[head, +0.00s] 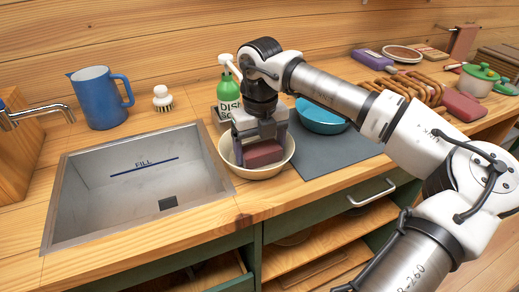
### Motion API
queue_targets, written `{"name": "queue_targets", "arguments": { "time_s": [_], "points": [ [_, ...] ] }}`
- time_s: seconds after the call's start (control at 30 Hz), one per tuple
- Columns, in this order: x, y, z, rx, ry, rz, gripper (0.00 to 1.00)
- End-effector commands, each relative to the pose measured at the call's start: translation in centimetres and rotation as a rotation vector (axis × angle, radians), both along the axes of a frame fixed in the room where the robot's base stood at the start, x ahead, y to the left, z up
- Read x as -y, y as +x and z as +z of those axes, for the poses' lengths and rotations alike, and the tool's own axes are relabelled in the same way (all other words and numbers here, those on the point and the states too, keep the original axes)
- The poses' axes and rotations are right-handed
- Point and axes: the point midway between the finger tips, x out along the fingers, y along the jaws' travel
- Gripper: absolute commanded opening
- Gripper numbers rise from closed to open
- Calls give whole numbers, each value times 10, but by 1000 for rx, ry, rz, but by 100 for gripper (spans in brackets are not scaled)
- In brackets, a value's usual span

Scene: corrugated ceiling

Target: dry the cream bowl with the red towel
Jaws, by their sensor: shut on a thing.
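The cream bowl (283,163) stands on the wooden counter, between the sink and the dark grey mat. My gripper (262,150) points down into the bowl and is shut on the red towel (263,154). The towel is a folded red block low between the fingers, inside the bowl's rim. The gripper and towel hide much of the bowl's inside, so I cannot tell whether the towel touches its surface.
A metal sink (135,190) is at the left. Behind the bowl stands a green dish soap bottle (228,88). A blue bowl (320,117) sits on the grey mat (335,155). A blue jug (99,98), a brush (162,98) and a wooden rack (412,88) stand farther back.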

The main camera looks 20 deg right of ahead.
Motion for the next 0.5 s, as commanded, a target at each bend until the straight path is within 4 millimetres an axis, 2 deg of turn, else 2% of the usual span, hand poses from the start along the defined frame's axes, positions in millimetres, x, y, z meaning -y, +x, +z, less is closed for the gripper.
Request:
{"name": "queue_targets", "arguments": {
  "time_s": [0.17,0.5],
  "points": [
    [-5,6,0,-1,1,1,63],
    [-15,3,2,1,1,2,63]
  ]
}}
